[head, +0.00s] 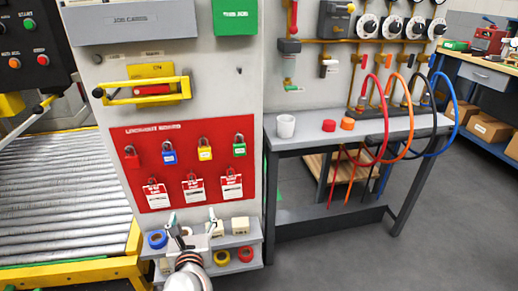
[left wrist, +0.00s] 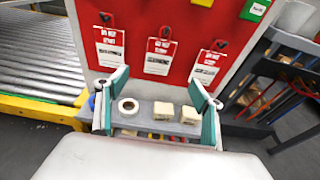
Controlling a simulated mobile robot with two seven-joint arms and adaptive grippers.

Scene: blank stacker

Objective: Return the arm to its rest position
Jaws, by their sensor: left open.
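My left gripper (head: 191,222) is open and empty in the head view, in front of the small shelves below the red lockout board (head: 145,185). In the left wrist view its two fingers (left wrist: 156,100) stand wide apart, with the shelf showing between them. A white tape roll (left wrist: 128,106) and two pale blocks (left wrist: 177,114) sit on that shelf beyond the fingers, apart from them as far as I can tell. My right gripper is in neither view.
The cabinet with padlocks and red tags stands close ahead. A roller conveyor (head: 65,190) with a yellow frame (head: 95,271) is at left. A grey bench (head: 345,137) with a white cup (head: 286,126) and hanging coloured hoses stands at right. The floor (head: 420,240) at front right is clear.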

